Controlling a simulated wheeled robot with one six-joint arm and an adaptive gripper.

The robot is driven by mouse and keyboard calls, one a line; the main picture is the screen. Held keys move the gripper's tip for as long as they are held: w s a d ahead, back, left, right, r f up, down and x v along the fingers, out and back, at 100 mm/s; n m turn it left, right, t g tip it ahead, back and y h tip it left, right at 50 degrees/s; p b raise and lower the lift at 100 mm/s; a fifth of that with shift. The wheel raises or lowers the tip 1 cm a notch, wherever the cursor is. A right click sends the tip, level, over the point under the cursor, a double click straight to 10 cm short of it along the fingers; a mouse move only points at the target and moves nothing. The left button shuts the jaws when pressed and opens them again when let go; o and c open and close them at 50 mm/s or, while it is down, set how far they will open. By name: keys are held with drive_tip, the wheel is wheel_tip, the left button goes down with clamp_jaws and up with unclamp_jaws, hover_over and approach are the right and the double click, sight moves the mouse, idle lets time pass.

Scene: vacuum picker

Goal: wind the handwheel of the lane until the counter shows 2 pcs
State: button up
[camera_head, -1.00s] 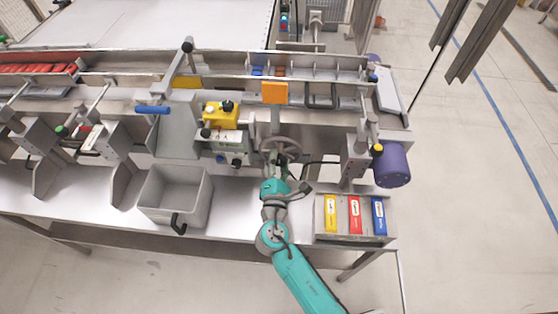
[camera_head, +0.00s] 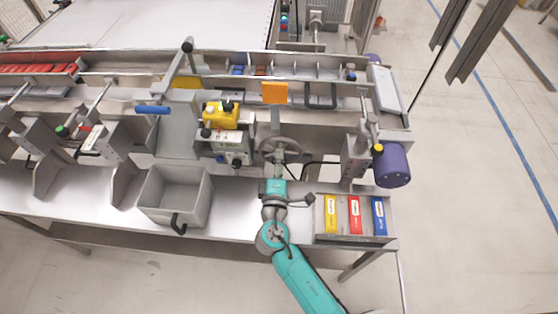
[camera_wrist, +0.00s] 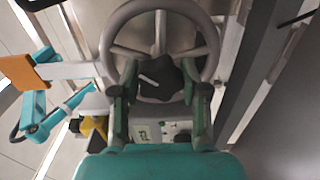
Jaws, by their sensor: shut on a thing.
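The grey spoked handwheel (camera_head: 263,147) is on the front of the machine, below an orange plate. It fills the top of the wrist view (camera_wrist: 212,42). My gripper (camera_head: 280,158) reaches it from the front. In the wrist view my gripper (camera_wrist: 159,86) has its two fingers either side of the dark lobed hub knob (camera_wrist: 160,78) and is shut on it. The lane (camera_head: 318,74) behind has upright dividers with small blue and reddish-brown pieces between them. A grey box with a yellow top (camera_head: 222,115) stands left of the wheel; I cannot read any count on it.
An empty grey bin (camera_head: 176,180) with a black handle stands left of my arm. A tray (camera_head: 325,238) with yellow, red and blue boxes is to the right. A purple motor (camera_head: 392,165) sits at the right end. The orange plate (camera_head: 275,92) hangs above the wheel.

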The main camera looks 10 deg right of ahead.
drive_tip(key=shift+m, duration=0.5)
drive_tip(key=o, duration=1.1)
drive_tip(key=shift+o, duration=0.2)
drive_tip(key=v, duration=1.2)
